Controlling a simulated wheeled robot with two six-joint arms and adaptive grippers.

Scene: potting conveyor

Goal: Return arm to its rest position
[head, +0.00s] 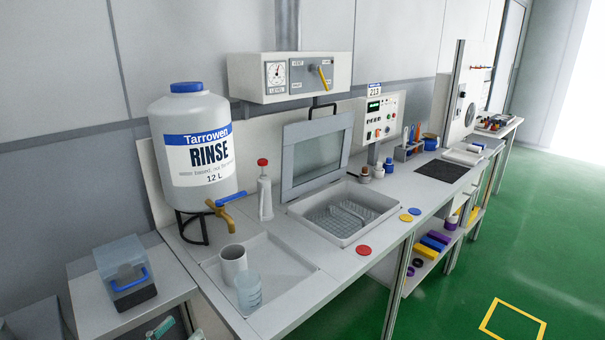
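Neither of my grippers can be made out in the head view. A small teal and grey object (160,328) is cut off by the bottom edge at lower left, and I cannot tell what it is. The bench (330,278) runs from the lower middle toward the upper right. A white rinse tank (193,150) labelled "RINSE" stands on a black stand at the left, with a brass tap (219,210) on its front.
A basin (345,212) with a raised glass lid (316,155) is mid-bench. Red (364,250), yellow (406,217) and blue (414,211) discs lie by the front edge. Green floor (540,230) is open at right.

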